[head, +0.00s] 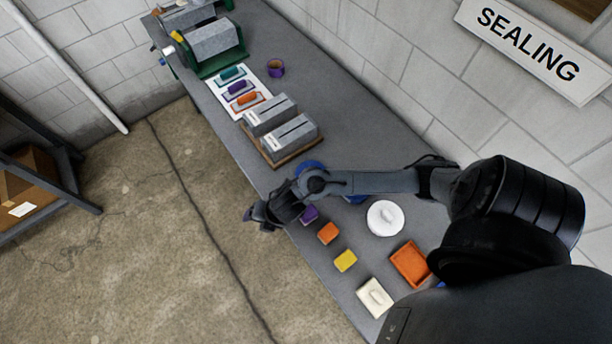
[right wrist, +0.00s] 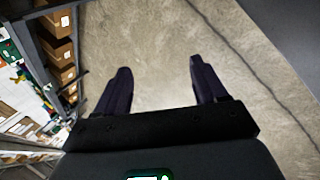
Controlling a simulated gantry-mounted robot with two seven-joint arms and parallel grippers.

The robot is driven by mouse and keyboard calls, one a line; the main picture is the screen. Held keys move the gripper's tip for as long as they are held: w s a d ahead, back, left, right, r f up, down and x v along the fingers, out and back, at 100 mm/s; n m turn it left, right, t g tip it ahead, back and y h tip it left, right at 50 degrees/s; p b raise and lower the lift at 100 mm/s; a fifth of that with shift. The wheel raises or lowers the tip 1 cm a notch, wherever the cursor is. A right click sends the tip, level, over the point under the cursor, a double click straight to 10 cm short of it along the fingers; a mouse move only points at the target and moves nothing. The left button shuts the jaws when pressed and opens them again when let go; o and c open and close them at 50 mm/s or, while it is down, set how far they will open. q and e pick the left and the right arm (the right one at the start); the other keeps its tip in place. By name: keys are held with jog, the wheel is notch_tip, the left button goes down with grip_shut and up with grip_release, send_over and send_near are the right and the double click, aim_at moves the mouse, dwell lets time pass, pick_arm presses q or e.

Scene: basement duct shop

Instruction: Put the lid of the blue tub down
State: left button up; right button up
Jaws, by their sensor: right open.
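Blue shows in pieces on the bench around my right arm: a rounded blue piece (head: 310,166) just behind the wrist and another blue piece (head: 356,199) under the forearm. The arm hides most of both, so I cannot tell which is the blue tub and which its lid. My right gripper (head: 258,216) is over the bench's front edge, beyond the purple block. In the right wrist view the gripper (right wrist: 158,72) is open and empty, with bare floor between its fingers. My left gripper is not in view.
A white round lidded piece (head: 385,218), an open orange tub (head: 410,263) and a white square piece (head: 375,297) stand on the bench (head: 345,290). Purple (head: 310,214), orange (head: 328,233) and yellow (head: 345,260) blocks line its front. Grey boxes (head: 292,137) stand farther along.

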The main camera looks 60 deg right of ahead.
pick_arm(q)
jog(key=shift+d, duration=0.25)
pick_arm(e)
jog(key=s+d+r+m+g+h, duration=0.1)
jog(key=s+r+m, duration=0.3)
jog(key=s+m, duration=0.3)
jog(key=s+d+r+m+g+h, duration=0.1)
jog(key=s+r+m, duration=0.4)
jog(key=m, duration=0.8)
jog(key=shift+s+d, duration=0.55)
jog(key=shift+s, duration=0.35)
